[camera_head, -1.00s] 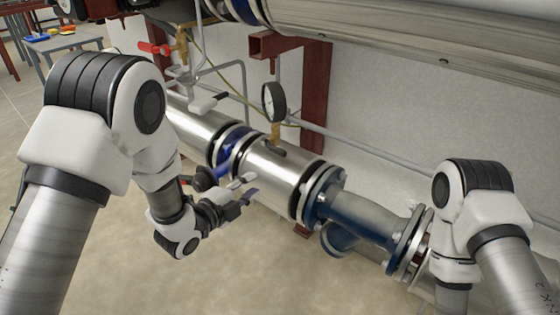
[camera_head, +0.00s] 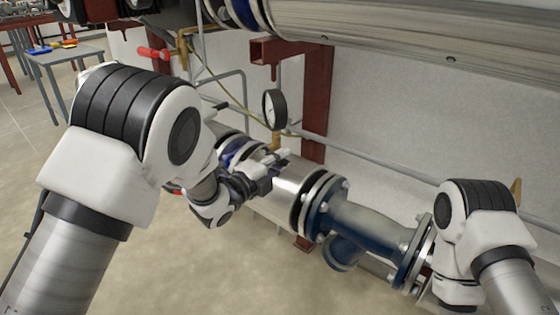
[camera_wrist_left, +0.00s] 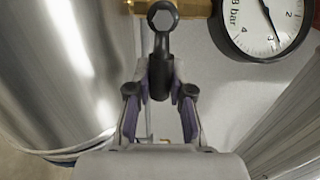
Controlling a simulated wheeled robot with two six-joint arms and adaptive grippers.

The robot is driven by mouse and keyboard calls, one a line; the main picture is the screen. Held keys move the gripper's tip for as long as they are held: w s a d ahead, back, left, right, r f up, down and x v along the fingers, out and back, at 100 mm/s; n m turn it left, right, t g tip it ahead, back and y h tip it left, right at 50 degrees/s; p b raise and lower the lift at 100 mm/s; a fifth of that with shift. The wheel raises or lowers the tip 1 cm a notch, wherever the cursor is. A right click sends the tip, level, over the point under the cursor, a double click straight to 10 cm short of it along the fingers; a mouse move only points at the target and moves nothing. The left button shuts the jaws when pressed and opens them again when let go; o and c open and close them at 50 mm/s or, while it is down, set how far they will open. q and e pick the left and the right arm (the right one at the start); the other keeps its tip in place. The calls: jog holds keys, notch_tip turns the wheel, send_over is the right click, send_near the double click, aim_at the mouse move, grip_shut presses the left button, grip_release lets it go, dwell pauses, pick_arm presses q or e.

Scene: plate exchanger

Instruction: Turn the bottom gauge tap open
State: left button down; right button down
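The bottom gauge tap's black lever (camera_wrist_left: 161,52) has a ring-shaped end and points down the middle of the left wrist view. Brass fitting (camera_wrist_left: 193,8) shows behind its top. There my left gripper (camera_head: 276,161) is at the pipe below the gauge and hides the lever. My right gripper is out of view.
A shiny steel pipe (camera_head: 297,183) runs behind my left gripper into a blue flanged section (camera_head: 365,226). A red post (camera_head: 316,100) and a thin grey pipe (camera_head: 370,161) stand behind. A red-handled tap (camera_head: 153,54) is at upper left. The floor in front is clear.

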pick_arm(q)
jog(key=shift+r+n+p, duration=0.4)
jog(key=shift+n+p, duration=0.1)
jog(key=shift+p, duration=0.4)
jog(key=n+p, duration=0.1)
jog(key=p, duration=0.1)
jog(key=r+n+p, duration=0.2)
jog(key=n+p, duration=0.1)
jog(key=shift+w+a+p, duration=0.15)
jog(key=shift+a+p, duration=0.1)
jog(key=shift+p, duration=0.05)
jog(key=shift+w+a+r+n+p, duration=0.15)
jog(key=shift+r+n+p, duration=0.05)
jog(key=shift+n+p, duration=0.8)
jog(key=c, duration=1.3)
grip_release()
